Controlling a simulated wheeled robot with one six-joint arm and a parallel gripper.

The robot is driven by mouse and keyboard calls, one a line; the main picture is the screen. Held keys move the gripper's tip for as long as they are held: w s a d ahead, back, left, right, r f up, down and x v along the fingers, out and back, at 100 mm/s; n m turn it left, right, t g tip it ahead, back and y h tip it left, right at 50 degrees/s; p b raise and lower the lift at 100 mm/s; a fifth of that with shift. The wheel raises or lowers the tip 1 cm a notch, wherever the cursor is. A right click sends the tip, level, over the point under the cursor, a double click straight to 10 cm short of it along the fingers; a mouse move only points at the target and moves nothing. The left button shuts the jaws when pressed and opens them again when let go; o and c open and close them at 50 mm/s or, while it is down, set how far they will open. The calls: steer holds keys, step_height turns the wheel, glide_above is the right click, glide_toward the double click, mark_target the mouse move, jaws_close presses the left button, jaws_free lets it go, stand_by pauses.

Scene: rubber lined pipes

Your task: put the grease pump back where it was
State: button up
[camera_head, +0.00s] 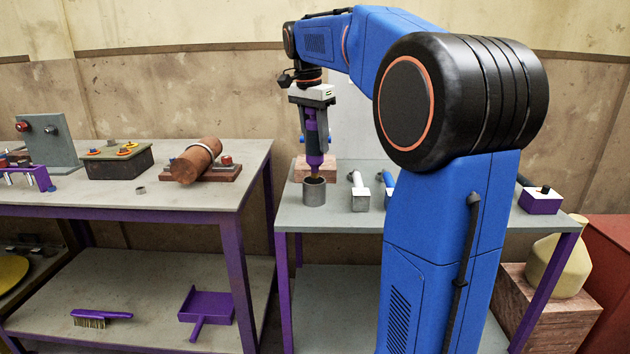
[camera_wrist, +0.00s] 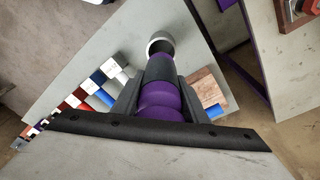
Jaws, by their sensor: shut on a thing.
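A round grey metal cup (camera_head: 314,192) stands on the right-hand table, straight under the pump in the head view. The pump's lower end is at or just above the cup's mouth; I cannot tell if it has entered. In the wrist view, the pump (camera_wrist: 160,95) sits between both fingers of my gripper (camera_wrist: 158,88), and the open cup (camera_wrist: 160,43) shows just beyond its end, partly covered by it.
Tools with pale heads (camera_head: 360,198) lie just right of the cup. A wooden block (camera_head: 316,163) stands behind it. The left table (camera_head: 120,205) carries a rusty pipe (camera_head: 196,160) and a dark box (camera_head: 117,162); a gap separates the tables.

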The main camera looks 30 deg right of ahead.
mark_target(316, 165)
step_height(316, 165, down, 8)
steer(key=shift+r, duration=0.25)
steer(key=o, duration=1.4)
steer(key=shift+f, duration=0.1)
steer(key=a+r, duration=0.1)
steer(key=r, duration=0.4)
steer(key=a+r, duration=0.1)
steer(key=r, duration=0.5)
steer(key=a+r, duration=0.1)
steer(key=r, duration=0.5)
steer(key=shift+a, duration=0.15)
steer(key=s+a+f+n+t, duration=0.1)
steer(key=s+a+f+n, duration=0.3)
steer(key=s+f, duration=0.6)
steer(key=s+a+f+n+t+y, duration=0.1)
steer(key=s+a+f+n, duration=0.3)
steer(key=s+f, duration=0.6)
steer(key=s+a+f+n+t, duration=0.2)
steer(key=s+a+f+n, duration=0.3)
steer(key=s+f, duration=0.5)
step_height(316, 165, down, 2)
steer(key=shift+s+f+n+y, duration=0.1)
steer(key=shift+n+y, duration=0.1)
steer(key=shift+n, duration=0.5)
steer(key=shift+s+f+n+y, duration=0.1)
steer(key=shift+n+y, duration=0.1)
steer(key=shift+n, duration=0.5)
